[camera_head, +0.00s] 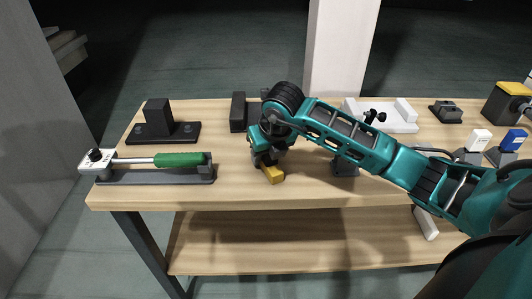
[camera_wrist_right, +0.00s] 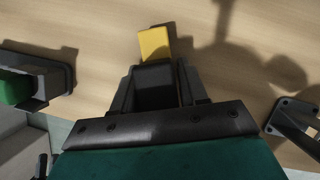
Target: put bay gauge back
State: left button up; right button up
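A yellow-ended block (camera_head: 272,174) shows under my right gripper (camera_head: 266,160), near the front middle of the bench; I take it to be the bay gauge. In the right wrist view its yellow end (camera_wrist_right: 154,44) sticks out past a black part (camera_wrist_right: 154,86) that sits between the dark fingers of my right gripper (camera_wrist_right: 155,80). The fingers appear shut on it. I cannot tell whether the block touches the bench top. My left gripper is not in view.
A green-handled tool (camera_head: 180,159) lies in a dark cradle (camera_head: 150,178) at the left. A black stand (camera_head: 158,122) is behind it, and a dark block (camera_head: 238,112) behind my gripper. A white fixture (camera_head: 402,116) stands right. Bare wood (camera_head: 233,185) lies left of the gripper.

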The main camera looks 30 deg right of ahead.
jog(key=o, duration=0.3)
jog(key=shift+o, duration=0.2)
jog(key=shift+r, duration=0.25)
jog(key=shift+s+r, duration=0.1)
jog(key=shift+r, duration=0.25)
jog(key=p+v, duration=0.1)
jog(key=v, duration=1)
jog(key=shift+s+a, duration=0.1)
jog(key=shift+a, duration=0.05)
